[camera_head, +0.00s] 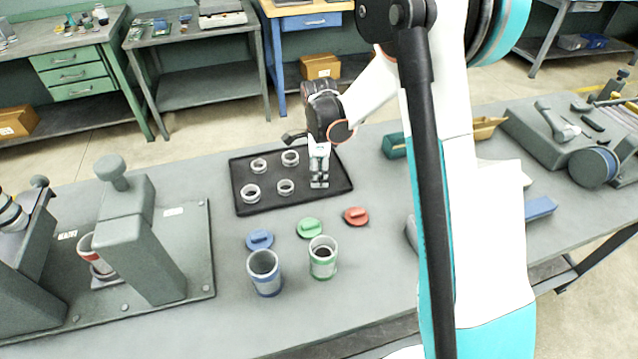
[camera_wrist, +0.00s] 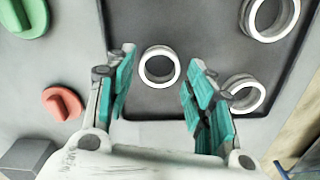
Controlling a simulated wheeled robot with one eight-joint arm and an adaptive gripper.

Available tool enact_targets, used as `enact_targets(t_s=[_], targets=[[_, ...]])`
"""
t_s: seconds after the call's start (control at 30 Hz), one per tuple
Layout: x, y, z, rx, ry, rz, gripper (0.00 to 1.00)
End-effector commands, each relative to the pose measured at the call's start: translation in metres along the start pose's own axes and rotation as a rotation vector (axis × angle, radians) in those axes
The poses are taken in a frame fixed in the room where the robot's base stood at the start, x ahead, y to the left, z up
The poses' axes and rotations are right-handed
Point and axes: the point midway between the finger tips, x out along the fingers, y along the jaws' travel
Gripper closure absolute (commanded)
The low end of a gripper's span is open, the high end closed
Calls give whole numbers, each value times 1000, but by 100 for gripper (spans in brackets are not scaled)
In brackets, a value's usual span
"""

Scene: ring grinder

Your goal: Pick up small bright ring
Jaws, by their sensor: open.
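Several pale metal rings lie flat on a black tray (camera_head: 330,165). My gripper (camera_wrist: 160,90) is open and empty, with green pads on both fingers, over the tray's right part. In the wrist view a second ring (camera_wrist: 263,92) sits partly behind the right finger, and a larger ring (camera_wrist: 245,18) is at upper right, cut by the frame edge.
Blue (camera_head: 260,239), green (camera_head: 309,228) and red (camera_head: 355,216) lids lie in front of the tray. Two cups, one blue-banded (camera_head: 265,272) and one green-banded (camera_head: 323,258), stand nearer. A grey fixture (camera_head: 135,240) stands at left. Grey tabletop is clear between tray and fixture.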

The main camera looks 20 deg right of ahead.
Motion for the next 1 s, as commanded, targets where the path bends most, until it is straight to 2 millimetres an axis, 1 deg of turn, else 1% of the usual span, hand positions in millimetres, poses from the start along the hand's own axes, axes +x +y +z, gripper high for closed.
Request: enact_targets(t_s=[0.03, 0.1, 0.33, 0.37, 0.4, 0.47, 0.5, 0.83, 1.0], targets=[[10, 0, 0, 0, 0, 0, 51], [16, 0, 0, 0, 0, 0, 51], [16, 0, 0, 0, 0, 0, 51], [16, 0, 0, 0, 0, 0, 56], [16, 0, 0, 0, 0, 0, 65], [16, 0, 0, 0, 0, 0, 78], [16, 0, 0, 0, 0, 0, 87], [15, 0, 0, 0, 0, 0, 87], [5, 0, 0, 0, 0, 0, 87]])
